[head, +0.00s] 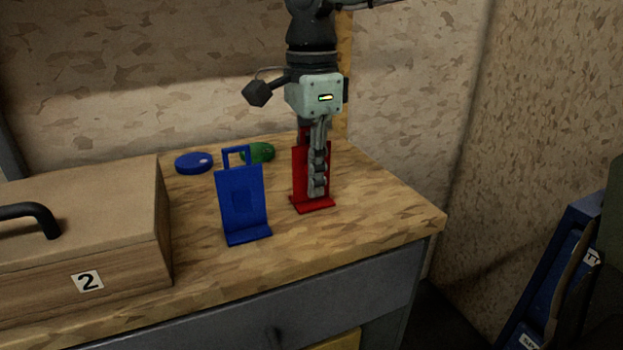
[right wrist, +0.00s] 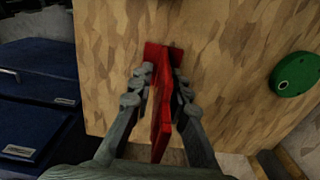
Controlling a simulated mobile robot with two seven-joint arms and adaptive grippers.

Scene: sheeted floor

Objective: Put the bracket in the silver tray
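A red bracket (head: 300,180), an upright plate on a flat foot, stands on the wooden worktop. A similar blue bracket (head: 242,200) with a loop on top stands to its left. My right gripper (head: 318,188) points down at the red bracket and hides part of its plate. In the right wrist view the fingers (right wrist: 164,72) lie on both sides of the red plate (right wrist: 163,115), close to it; whether they press on it I cannot tell. No silver tray shows. My left gripper is not in view.
A wooden box (head: 80,220) labelled 2, with a dark handle, fills the worktop's left. A blue disc (head: 194,162) and a green oval thing (head: 260,152) lie behind the brackets. Blue labelled bins (head: 552,285) stand at lower right. The worktop's right corner is clear.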

